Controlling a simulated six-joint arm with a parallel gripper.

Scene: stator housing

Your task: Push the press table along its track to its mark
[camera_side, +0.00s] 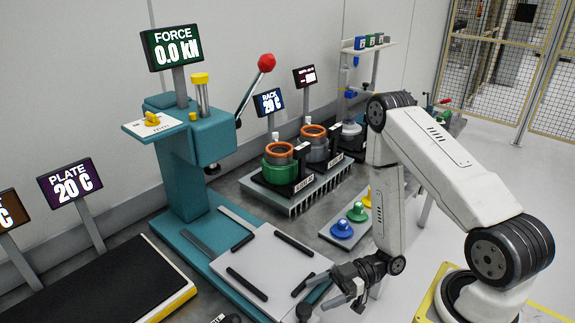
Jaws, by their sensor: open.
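The press table (268,256) is a light grey plate with several dark bars on it. It sits on the teal base of the press (187,165), in front of the press column. Dark track strips (203,246) run on the base between the table and the column. I cannot make out the mark. My gripper (343,300) is open at the table's near right corner, low down. I cannot tell whether it touches the table or a dark knob beside it.
A black plate with a yellow edge (172,303) lies at left. Behind the table, a rack (305,190) holds green and grey housings with copper rings. Blue, green and yellow knobbed pieces (342,229) stand right of the table. A red-knobbed lever (266,63) rises from the press.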

